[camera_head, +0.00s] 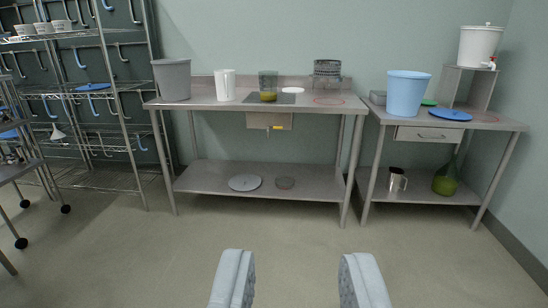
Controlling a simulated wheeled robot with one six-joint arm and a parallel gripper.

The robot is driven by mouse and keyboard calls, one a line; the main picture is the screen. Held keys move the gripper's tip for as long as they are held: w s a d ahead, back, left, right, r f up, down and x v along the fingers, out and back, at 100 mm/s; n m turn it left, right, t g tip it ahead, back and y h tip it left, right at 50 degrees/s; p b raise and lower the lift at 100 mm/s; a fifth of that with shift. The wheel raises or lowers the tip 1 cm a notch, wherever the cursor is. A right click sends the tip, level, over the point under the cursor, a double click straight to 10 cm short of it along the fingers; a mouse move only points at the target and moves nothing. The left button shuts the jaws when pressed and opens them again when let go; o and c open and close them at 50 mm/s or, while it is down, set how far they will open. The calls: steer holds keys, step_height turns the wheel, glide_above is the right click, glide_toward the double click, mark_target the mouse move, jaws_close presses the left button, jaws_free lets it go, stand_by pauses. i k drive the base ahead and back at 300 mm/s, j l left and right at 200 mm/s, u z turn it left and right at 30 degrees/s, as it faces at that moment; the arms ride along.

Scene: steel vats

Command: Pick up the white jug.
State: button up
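A white jug (225,86) stands upright on the steel table (210,103) near the middle of the room, between a grey bin and a dark see-through container. Its handle side faces right. My gripper (297,283) shows at the bottom of the view, its two pale fingers wide apart. Nothing is between the fingers but floor. The gripper is well short of the table and apart from the jug.
A grey bin (173,80) stands left of the jug and a dark see-through container (268,86) right of it. A right-hand table holds a blue bucket (407,93) and a white dispenser (478,46). Wire shelves (128,118) stand at left. The floor (290,232) ahead is clear.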

mark_target(224, 80)
steer(key=i, duration=3.3)
steer(key=i+u, duration=0.3)
steer(key=i+l+u, duration=0.25)
steer(key=i+j, duration=0.05)
steer(key=i, duration=0.1)
